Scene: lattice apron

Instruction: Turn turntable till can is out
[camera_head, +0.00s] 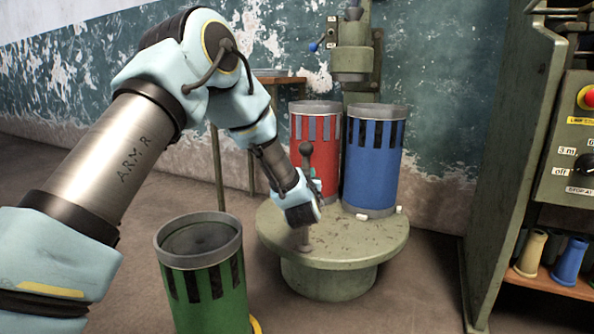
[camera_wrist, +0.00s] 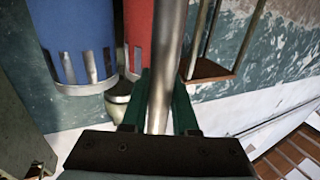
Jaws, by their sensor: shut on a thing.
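The round grey-green turntable (camera_head: 372,248) stands on a thick drum base. An upright metal handle (camera_head: 306,150) with a dark knob rises from its front left part. My gripper (camera_head: 303,213) is shut on this handle low down; the wrist view shows the bare rod (camera_wrist: 160,60) between my green jaws (camera_wrist: 158,105). A slotted red can (camera_head: 314,112) and a slotted blue can (camera_head: 373,165) stand upright at the back of the turntable, the red one partly hidden by the handle. Both also show in the wrist view, blue (camera_wrist: 75,40) left of red (camera_wrist: 139,25).
A slotted green can (camera_head: 205,290) stands apart, left of the turntable. A machine head (camera_head: 352,55) hangs above the back of the turntable. A cabinet (camera_head: 515,160) with a control panel (camera_head: 578,150) stands at right, with spools (camera_head: 568,258) on its shelf. Floor right of the turntable is clear.

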